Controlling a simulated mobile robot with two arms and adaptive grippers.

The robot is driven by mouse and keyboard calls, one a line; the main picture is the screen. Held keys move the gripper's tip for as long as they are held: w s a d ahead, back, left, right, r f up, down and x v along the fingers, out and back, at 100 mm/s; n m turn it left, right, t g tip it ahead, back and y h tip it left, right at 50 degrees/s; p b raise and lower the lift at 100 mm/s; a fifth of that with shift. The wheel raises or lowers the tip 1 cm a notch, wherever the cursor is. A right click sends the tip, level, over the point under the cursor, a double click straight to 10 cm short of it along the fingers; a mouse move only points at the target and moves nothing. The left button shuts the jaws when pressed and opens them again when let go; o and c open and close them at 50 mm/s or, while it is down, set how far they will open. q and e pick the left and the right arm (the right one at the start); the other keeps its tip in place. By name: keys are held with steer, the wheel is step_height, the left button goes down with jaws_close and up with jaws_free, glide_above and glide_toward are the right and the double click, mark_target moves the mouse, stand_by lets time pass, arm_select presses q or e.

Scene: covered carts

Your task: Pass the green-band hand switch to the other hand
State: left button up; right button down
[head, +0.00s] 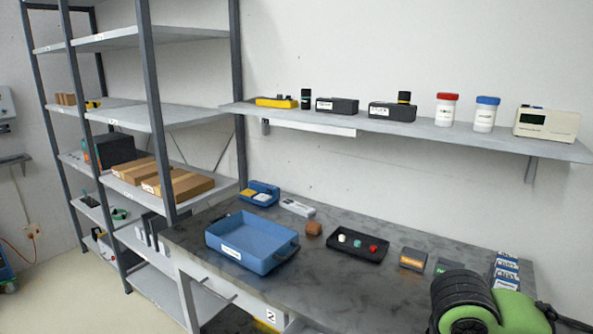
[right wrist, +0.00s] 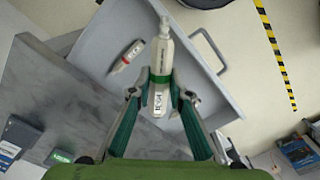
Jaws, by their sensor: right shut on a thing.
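In the right wrist view, my right gripper (right wrist: 160,88) is shut on a white hand switch (right wrist: 162,50). The switch is slim, with a narrow tip pointing away from me and a small label near the fingers. A second white hand switch (right wrist: 127,56) with a red mark lies in a grey drawer or tray (right wrist: 100,32) below, apart from my gripper. My right gripper does not show in the head view; only part of my right arm does, at the lower right. My left gripper is in neither view.
In the head view, a dark counter (head: 340,283) holds a blue bin (head: 240,258), a black tray (head: 350,252) and small boxes. A wall shelf (head: 420,125) above carries jars and devices. A grey rack (head: 155,110) stands at the left. Free counter shows in the middle front.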

steer(key=shift+s+r+m, duration=0.1)
steer(key=shift+r+m, duration=0.1)
steer(key=shift+m, duration=0.7)
